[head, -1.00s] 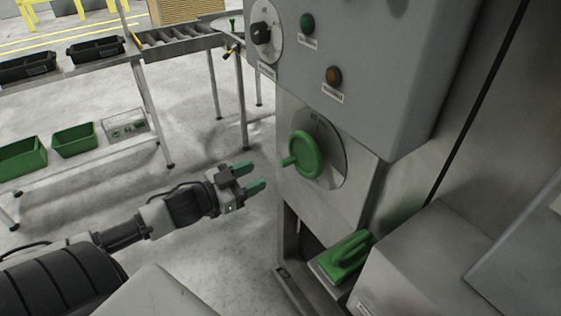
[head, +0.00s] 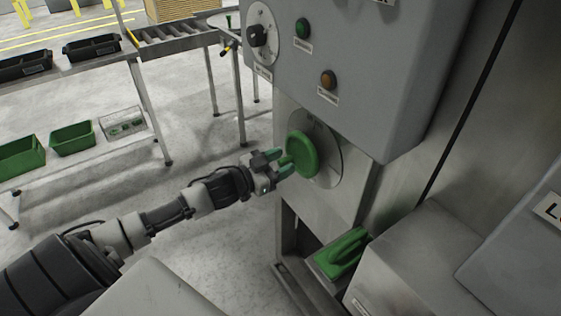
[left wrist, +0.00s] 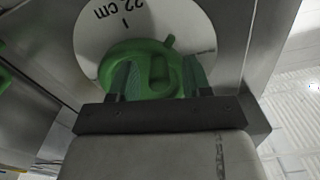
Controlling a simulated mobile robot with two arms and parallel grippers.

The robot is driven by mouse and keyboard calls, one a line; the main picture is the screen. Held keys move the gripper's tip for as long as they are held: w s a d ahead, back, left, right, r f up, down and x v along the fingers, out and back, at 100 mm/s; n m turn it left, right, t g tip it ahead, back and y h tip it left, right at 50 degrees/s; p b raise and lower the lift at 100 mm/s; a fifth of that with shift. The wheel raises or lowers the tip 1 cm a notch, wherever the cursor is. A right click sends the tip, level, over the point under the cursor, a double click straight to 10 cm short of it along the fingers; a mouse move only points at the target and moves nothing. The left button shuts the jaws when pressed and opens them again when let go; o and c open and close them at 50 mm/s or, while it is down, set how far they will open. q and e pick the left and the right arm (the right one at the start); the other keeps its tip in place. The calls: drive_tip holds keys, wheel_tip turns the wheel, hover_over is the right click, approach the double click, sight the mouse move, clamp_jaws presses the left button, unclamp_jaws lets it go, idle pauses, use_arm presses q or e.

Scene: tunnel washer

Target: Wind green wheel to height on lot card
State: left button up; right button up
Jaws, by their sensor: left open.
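The green wheel (head: 303,155) is mounted on a round pale dial plate (head: 329,160) on the machine's front panel. My left gripper (head: 283,163) is at the wheel's left side, its green fingers open and pointing at it. In the left wrist view the green wheel (left wrist: 150,62) lies ahead between the open fingers of my left gripper (left wrist: 158,78). I cannot tell whether the fingers touch it. The dial plate there shows part of a scale with "22 cm" upside down. No readable lot card is in view; a cut-off label (head: 552,210) shows at the right edge.
Above the wheel is a grey control box (head: 385,80) with a black knob (head: 257,37), a green button (head: 303,28) and an amber button (head: 328,80). A green handle (head: 343,252) sits below right. A roller conveyor (head: 176,38) and bins stand at the left.

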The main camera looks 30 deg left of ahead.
sight(288, 146)
use_arm(q)
clamp_jaws()
use_arm(e)
drive_tip(key=shift+d, duration=0.4)
use_arm(q)
drive_tip(key=shift+a+r+m, duration=0.1)
drive_tip(key=shift+r+m, duration=0.1)
drive_tip(key=shift+m, duration=0.3)
use_arm(e)
drive_tip(key=shift+r, duration=0.1)
use_arm(q)
drive_tip(key=m, duration=0.1)
drive_tip(key=r+m+p, duration=0.1)
drive_tip(key=m, duration=0.1)
drive_tip(key=shift+w+a+r, duration=0.15)
drive_tip(key=shift+w+a, duration=0.05)
drive_tip(key=shift+a, duration=0.1)
drive_tip(key=shift+w+a+r+m, duration=0.1)
drive_tip(key=shift+r+m, duration=0.35)
drive_tip(key=shift+m, duration=0.75)
drive_tip(key=shift+a+r+m, duration=0.1)
drive_tip(key=shift+r+m, duration=0.35)
drive_tip(key=shift+m, duration=0.75)
use_arm(e)
drive_tip(key=shift+a+r, duration=0.15)
drive_tip(key=shift+r, duration=0.45)
